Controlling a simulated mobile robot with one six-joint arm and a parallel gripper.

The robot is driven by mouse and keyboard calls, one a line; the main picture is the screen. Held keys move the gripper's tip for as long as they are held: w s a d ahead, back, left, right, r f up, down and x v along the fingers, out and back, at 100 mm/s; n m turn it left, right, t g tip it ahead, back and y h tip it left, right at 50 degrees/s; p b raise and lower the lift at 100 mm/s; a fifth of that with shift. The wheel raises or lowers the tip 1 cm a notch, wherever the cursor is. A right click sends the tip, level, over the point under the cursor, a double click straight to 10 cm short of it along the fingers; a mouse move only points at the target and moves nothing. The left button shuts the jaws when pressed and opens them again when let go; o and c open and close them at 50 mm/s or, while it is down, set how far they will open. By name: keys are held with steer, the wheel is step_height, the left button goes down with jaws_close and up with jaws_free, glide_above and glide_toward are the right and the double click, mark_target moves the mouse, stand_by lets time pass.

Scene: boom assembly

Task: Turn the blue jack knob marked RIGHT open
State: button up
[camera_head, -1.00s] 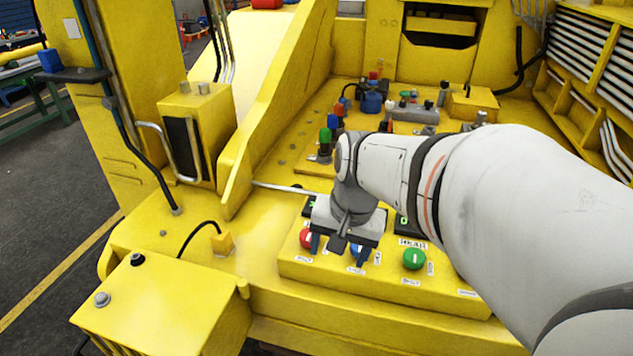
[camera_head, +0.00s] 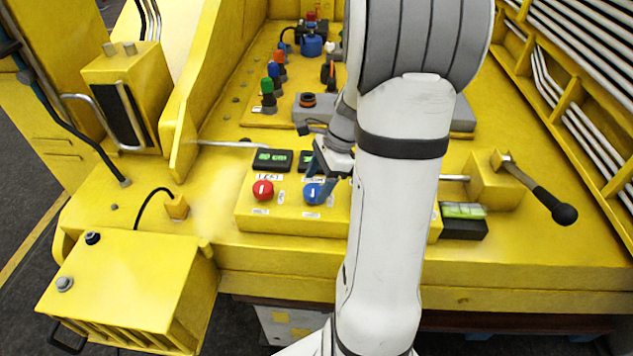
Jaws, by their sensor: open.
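The blue knob (camera_head: 314,194) with a white mark on its face sits on the front of the yellow control box (camera_head: 275,219), right of the red knob (camera_head: 263,190). The label above the blue knob is partly covered, and I cannot read it. My gripper (camera_head: 325,181) is open just above and to the right of the blue knob, its fingers pointing down. It holds nothing. I cannot tell whether a finger touches the knob. My arm hides the right part of the box, and the green knob there is out of sight.
A small green-lit display (camera_head: 272,160) stands behind the red knob; a second is partly hidden. A black-knobbed lever (camera_head: 541,192) and a green-lit block (camera_head: 463,220) are at the right. Green, blue and orange caps (camera_head: 273,70) stand farther back. The deck's left part is mostly free.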

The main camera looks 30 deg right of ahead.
steer(key=shift+x, duration=0.8)
steer(key=shift+c, duration=0.6)
